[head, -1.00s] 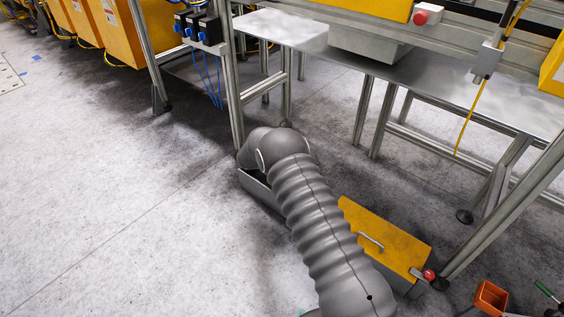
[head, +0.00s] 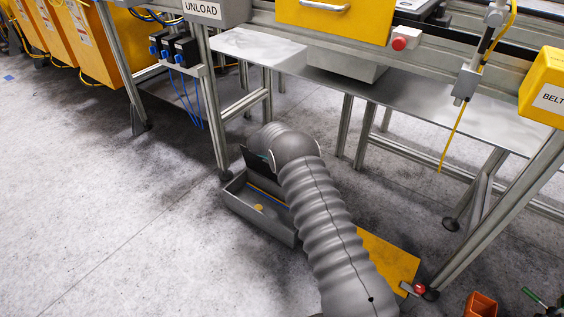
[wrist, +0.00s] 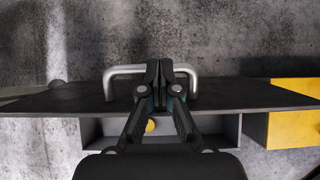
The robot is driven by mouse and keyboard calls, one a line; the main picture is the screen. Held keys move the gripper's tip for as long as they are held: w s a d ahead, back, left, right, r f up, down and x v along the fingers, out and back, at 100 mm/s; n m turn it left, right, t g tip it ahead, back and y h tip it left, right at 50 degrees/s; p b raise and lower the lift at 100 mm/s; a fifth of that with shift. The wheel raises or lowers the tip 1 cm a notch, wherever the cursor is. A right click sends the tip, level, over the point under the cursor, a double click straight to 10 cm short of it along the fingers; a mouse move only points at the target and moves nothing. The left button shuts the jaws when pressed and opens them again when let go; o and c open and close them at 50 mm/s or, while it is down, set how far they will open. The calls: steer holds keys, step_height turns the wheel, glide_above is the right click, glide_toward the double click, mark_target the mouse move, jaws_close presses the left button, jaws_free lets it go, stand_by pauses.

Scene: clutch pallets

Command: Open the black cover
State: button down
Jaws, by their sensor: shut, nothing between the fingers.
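The black cover (wrist: 70,97) spans the wrist view, seen nearly edge-on, with a silver handle (wrist: 125,70) on it. In the head view the cover (head: 257,161) stands raised and tilted at the far side of a grey box (head: 262,218), whose inside shows open. My gripper (wrist: 160,66) is shut with nothing between its fingers. Its fingertips lie across the middle of the handle in the wrist view; whether they touch it, I cannot tell. In the head view my arm hides the gripper and part of the box.
A yellow cover (head: 392,262) lies right of my arm, by a red button (head: 420,289). An orange bin (head: 480,305) is at the lower right. Metal frame legs (head: 215,110) and a steel table (head: 440,115) stand behind. The floor at left is clear.

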steer(key=shift+w+d, duration=0.35)
steer(key=shift+w, duration=0.25)
steer(key=shift+r, duration=0.35)
step_height(320, 180, up, 9)
steer(key=s+a+p, duration=0.1)
steer(key=s+p, duration=0.1)
steer(key=p, duration=0.1)
steer(key=shift+s+a+p, duration=0.2)
steer(key=shift+a+p, duration=0.15)
